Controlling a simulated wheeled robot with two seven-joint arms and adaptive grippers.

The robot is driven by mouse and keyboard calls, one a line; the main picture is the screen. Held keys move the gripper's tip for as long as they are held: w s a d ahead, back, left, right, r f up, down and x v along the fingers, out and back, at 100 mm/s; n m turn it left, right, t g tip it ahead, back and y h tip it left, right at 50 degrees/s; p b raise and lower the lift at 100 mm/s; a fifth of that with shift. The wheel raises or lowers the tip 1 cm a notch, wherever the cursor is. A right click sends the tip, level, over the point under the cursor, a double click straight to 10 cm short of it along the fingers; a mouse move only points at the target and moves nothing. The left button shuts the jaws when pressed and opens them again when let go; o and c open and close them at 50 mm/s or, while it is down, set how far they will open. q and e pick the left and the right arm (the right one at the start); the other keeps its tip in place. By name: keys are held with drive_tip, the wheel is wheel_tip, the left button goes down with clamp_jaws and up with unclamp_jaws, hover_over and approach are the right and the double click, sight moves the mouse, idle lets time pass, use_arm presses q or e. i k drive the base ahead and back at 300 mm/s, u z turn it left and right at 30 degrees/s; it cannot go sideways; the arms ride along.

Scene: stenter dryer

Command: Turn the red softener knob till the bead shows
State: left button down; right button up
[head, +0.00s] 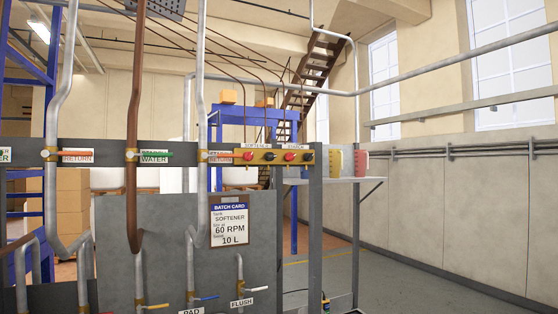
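A yellow strip (279,150) on the pipe panel's upper rail carries small knobs. The red softener knob (248,157) is at its left, under a label that reads SOFTENER. A second red knob (289,157) sits further right, under a label that seems to read STARCH. Dark knobs (270,157) stand beside the red ones. No bead can be made out at this size. A batch card (229,222) below reads SOFTENER, 60 RPM and 10 L. Neither gripper is in the head view.
Grey pipes and a brown pipe (132,110) run down the panel, with coloured valve levers on several pipes. A grey shelf (335,180) right of the strip holds a yellow mug (336,162) and a red mug (361,162). Open floor (420,275) lies at the right.

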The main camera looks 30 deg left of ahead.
sight(246, 156)
drive_tip(key=i, duration=2.95)
drive_tip(key=u, duration=2.7)
